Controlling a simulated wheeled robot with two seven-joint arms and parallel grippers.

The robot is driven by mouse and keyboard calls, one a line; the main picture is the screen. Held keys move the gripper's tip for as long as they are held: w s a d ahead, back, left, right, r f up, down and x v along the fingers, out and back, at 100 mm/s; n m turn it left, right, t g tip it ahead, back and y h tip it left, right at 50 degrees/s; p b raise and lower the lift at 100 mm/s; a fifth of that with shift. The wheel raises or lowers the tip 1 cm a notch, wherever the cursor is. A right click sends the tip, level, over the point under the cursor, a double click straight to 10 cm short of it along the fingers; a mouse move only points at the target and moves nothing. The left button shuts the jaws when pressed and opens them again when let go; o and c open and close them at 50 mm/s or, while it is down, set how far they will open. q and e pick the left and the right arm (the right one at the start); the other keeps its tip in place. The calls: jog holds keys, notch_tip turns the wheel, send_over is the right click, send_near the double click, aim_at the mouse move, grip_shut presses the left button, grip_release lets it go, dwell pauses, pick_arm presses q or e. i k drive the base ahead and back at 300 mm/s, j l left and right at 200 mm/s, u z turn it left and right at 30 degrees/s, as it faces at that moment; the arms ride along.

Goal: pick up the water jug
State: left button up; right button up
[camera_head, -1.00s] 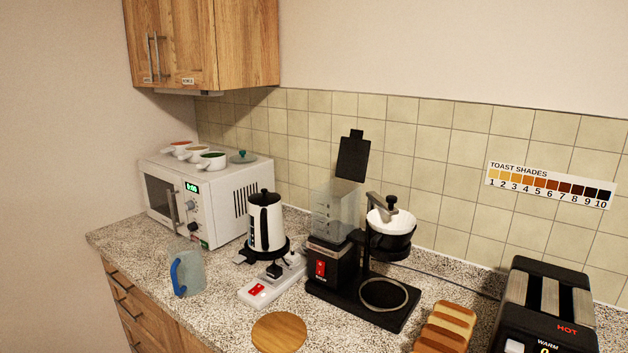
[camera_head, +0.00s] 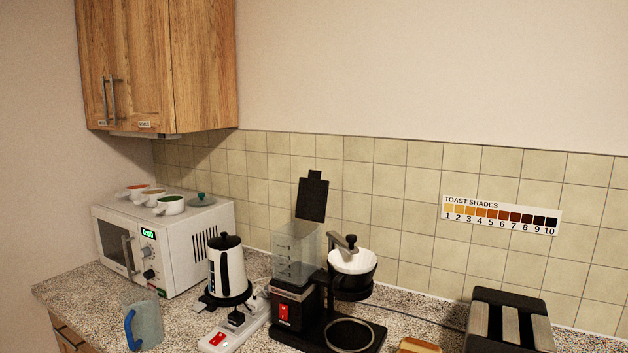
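The water jug (camera_head: 149,324) is a clear, bluish, see-through jug with a blue handle (camera_head: 130,330) on its left side. It stands upright on the speckled counter near the front edge, in front of the microwave and left of the white kettle. Nothing is touching it. Neither of my grippers shows in the head view.
A microwave (camera_head: 170,250) with several cups on top stands behind the jug. A white kettle (camera_head: 228,272), a red-switched power strip (camera_head: 216,340), a coffee maker (camera_head: 293,303) and a toaster (camera_head: 508,322) stand to the right. A wooden cabinet (camera_head: 180,65) hangs above.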

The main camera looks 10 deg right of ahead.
aim_at(140, 306)
jog(key=i+j+z, duration=0.1)
jog(key=j+z, duration=0.2)
jog(key=j, duration=0.5)
jog(key=j+z, duration=0.25)
jog(key=j, duration=0.6)
jog(key=j+z, duration=0.3)
jog(key=j, duration=0.55)
jog(key=k+j+z, duration=0.1)
jog(key=j+z, duration=0.2)
jog(key=j, duration=0.5)
